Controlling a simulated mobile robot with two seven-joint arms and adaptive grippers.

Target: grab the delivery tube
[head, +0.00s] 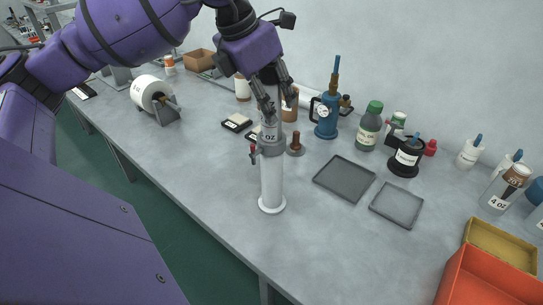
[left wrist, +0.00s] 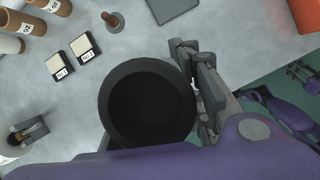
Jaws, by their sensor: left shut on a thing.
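My left gripper (head: 277,108) is shut on the tube's upper part from above and behind. In the left wrist view the dark round mouth of the tube (left wrist: 147,105) faces the camera, and the gripper fingers (left wrist: 208,88) lie against its right side. Whether the tube rests in the collar cannot be told.
Two grey trays (head: 345,179) (head: 397,204) lie right of the tube. A blue pump with a gauge (head: 326,117), a green-capped bottle (head: 369,127) and a black pot (head: 406,157) stand behind. An orange bin (head: 487,283) is at front right. The near table edge is clear.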

